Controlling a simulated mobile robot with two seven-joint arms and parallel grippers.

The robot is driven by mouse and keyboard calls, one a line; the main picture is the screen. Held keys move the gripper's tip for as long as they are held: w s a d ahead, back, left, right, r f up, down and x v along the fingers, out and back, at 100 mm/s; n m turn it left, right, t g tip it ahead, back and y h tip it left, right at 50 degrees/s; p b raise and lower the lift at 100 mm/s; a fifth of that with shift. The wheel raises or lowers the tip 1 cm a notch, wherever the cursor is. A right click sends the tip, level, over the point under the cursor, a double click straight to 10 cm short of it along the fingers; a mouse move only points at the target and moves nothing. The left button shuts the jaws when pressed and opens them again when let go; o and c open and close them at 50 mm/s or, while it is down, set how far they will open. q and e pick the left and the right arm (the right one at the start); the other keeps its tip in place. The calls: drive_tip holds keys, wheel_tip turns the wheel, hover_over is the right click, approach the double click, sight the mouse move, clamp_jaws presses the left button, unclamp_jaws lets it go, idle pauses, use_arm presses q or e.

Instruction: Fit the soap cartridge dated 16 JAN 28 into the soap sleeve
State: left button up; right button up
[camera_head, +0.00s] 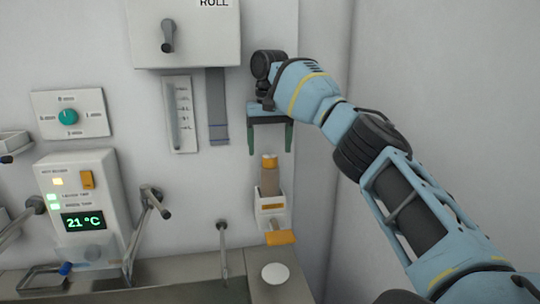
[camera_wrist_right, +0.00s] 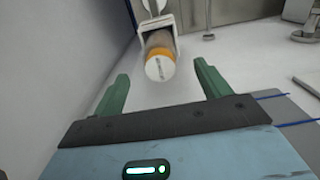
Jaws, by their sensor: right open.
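The soap cartridge (camera_head: 269,178), brown with an orange collar, stands upright in the white wall-mounted soap sleeve (camera_head: 272,204), above an orange lever (camera_head: 280,238). Its upper part shows above the sleeve's front; I cannot tell how deep it sits. In the right wrist view the cartridge (camera_wrist_right: 161,65) shows a pale round end with small dark print that I cannot read. The sleeve (camera_wrist_right: 146,24) is behind it. My right gripper (camera_head: 270,150) is open and empty, pointing down above the cartridge, its green fingers apart on either side of the cartridge's line. My left gripper is not in view.
A roll dispenser (camera_head: 186,34) with a grey strap (camera_head: 217,105) and a gauge panel (camera_head: 181,114) are on the wall left of my gripper. A white disc (camera_head: 275,274) lies on the ledge below. A control box (camera_head: 82,200) and taps stand left. The right wall is close.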

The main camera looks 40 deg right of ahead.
drive_tip(key=shift+r, duration=0.45)
drive_tip(key=shift+f, duration=0.1)
idle(0.5)
